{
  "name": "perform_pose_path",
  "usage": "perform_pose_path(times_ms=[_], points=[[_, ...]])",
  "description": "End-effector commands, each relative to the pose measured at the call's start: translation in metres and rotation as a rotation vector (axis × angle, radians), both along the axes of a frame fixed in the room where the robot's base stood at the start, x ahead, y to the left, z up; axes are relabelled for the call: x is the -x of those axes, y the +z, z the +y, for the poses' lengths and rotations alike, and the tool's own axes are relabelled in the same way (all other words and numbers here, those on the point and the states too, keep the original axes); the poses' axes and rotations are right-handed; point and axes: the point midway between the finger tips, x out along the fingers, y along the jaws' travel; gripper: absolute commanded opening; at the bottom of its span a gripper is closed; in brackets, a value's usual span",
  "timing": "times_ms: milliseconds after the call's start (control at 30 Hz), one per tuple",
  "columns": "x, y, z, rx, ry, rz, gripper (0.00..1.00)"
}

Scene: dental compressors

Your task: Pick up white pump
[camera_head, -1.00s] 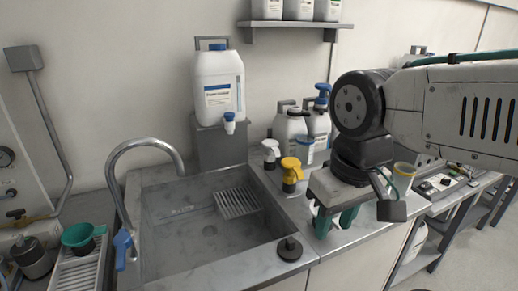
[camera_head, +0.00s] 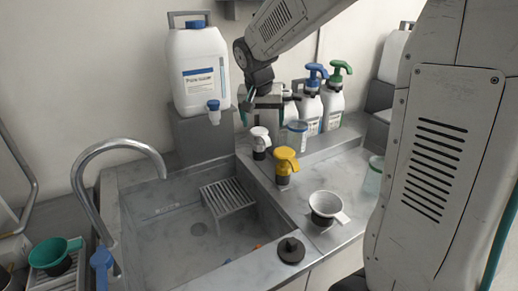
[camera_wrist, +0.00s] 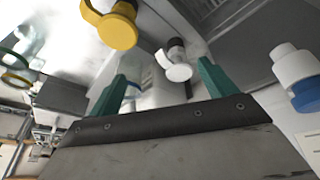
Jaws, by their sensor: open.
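The white pump (camera_head: 260,141) stands on a dark base on the counter ledge right of the sink, left of and behind the yellow pump (camera_head: 285,160). My gripper (camera_head: 262,110) is just above and behind the white pump, in front of the wall. It is open and empty. In the wrist view, the white pump (camera_wrist: 176,62) shows between the two green fingers of my gripper (camera_wrist: 162,85), beyond their tips and apart from them. The yellow pump (camera_wrist: 108,25) lies to the upper left there.
A large white canister (camera_head: 200,75) with a blue-capped tap (camera_head: 213,110) stands close left of my gripper. Pump bottles (camera_head: 310,100) stand right of it. A white funnel cup (camera_head: 326,207) is on the front counter. The sink (camera_head: 185,235) is at left.

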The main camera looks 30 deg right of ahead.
Motion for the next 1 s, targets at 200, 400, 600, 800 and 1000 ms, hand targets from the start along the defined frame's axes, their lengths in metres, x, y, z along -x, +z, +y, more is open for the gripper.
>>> perform_pose_path(times_ms=[200, 400, 600, 800, 1000], points=[[-0.072, -0.043, -0.024, 0.004, -0.118, -0.057, 0.83], [-0.094, -0.061, -0.033, 0.002, -0.155, -0.079, 0.83], [-0.101, -0.081, -0.039, 0.001, -0.157, -0.08, 0.83], [-0.106, -0.098, -0.047, 0.001, -0.157, -0.079, 0.83], [-0.115, -0.125, -0.056, 0.001, -0.157, -0.079, 0.83]])
